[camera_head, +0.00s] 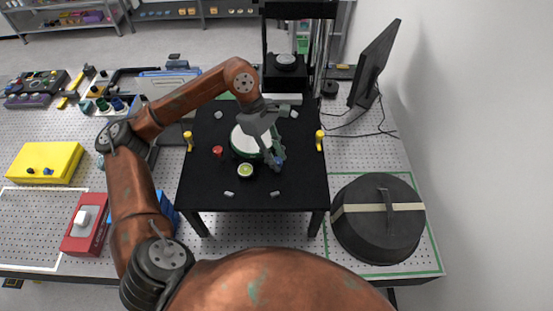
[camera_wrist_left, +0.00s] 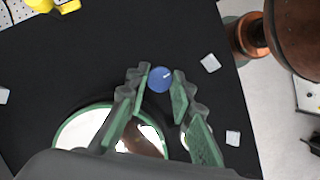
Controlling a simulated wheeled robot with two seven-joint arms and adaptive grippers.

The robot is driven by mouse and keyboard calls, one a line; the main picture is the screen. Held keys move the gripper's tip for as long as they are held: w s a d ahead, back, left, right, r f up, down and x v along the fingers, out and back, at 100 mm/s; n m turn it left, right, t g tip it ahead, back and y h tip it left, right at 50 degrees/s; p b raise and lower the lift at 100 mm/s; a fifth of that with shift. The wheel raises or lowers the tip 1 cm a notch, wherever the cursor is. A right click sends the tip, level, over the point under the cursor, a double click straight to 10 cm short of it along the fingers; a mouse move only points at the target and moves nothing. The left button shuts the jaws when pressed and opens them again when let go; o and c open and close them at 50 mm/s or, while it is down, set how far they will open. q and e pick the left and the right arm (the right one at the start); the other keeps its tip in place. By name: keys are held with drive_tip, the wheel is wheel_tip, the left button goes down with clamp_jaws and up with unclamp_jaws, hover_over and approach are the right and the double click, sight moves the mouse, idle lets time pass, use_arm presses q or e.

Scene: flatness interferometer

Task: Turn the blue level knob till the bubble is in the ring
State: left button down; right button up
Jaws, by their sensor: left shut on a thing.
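The blue level knob (camera_wrist_left: 160,79) sits between the fingertips of my left gripper (camera_wrist_left: 158,84) in the left wrist view. The left gripper (camera_head: 276,152) also shows in the head view, reaching down over the black table; its fingers are shut on the blue knob and partly hide it there. The round bubble level (camera_head: 246,171), yellow-green with a pale rim, lies to the left of the knob. It is too small to tell where the bubble is against the ring. My right gripper is in neither view.
A white disc with a green rim (camera_head: 247,144) lies beside the gripper. A red knob (camera_head: 217,150) and yellow posts (camera_head: 320,139) stand on the black table (camera_head: 205,185). A black round cover (camera_head: 365,232) is at right, a monitor (camera_head: 375,62) behind.

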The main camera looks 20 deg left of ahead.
use_arm(q)
drive_tip(key=shift+f+n+t+b, duration=0.15)
drive_tip(key=shift+n+t+b, duration=0.15)
drive_tip(key=shift+n+b, duration=0.55)
drive_tip(key=shift+s+n, duration=0.1)
drive_tip(key=shift+n, duration=0.35)
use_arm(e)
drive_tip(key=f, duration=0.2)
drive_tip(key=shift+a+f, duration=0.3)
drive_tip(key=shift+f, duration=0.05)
use_arm(q)
drive_tip(key=shift+r, duration=0.2)
drive_tip(key=c, duration=1.7)
unclamp_jaws()
drive_tip(key=v, duration=1.2)
drive_tip(key=shift+s+a, duration=0.1)
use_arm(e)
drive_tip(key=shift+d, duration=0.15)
